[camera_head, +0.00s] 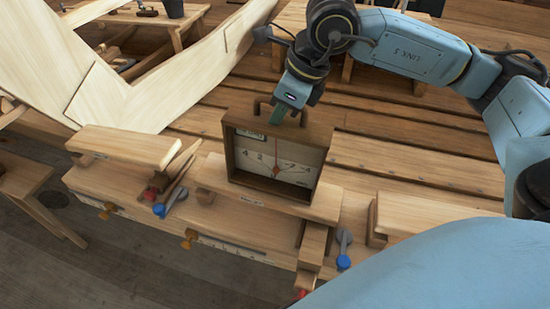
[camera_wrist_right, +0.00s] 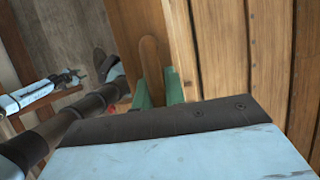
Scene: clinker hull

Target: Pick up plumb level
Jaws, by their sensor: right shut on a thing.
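The plumb level (camera_head: 290,160) is an upright wooden box with a pale dial face, numbers, a red pointer and a handle on top. It stands at the middle of the head view, its base at a pale plank on the bench; I cannot tell whether it is lifted slightly. My right gripper (camera_head: 279,115) comes down from above and is shut on the level's handle. In the right wrist view, the green fingers (camera_wrist_right: 159,88) lie on both sides of the wooden handle (camera_wrist_right: 151,62). My left gripper is not in view.
The plank (camera_head: 322,204) lies on a slatted wooden bench (camera_head: 400,158). Another plank (camera_head: 125,146) is to the left, with blue-handled clamps (camera_head: 343,250) along the front edge. Large pale curved boards (camera_head: 200,65) fill the upper left. A dark bucket (camera_head: 173,8) stands far back.

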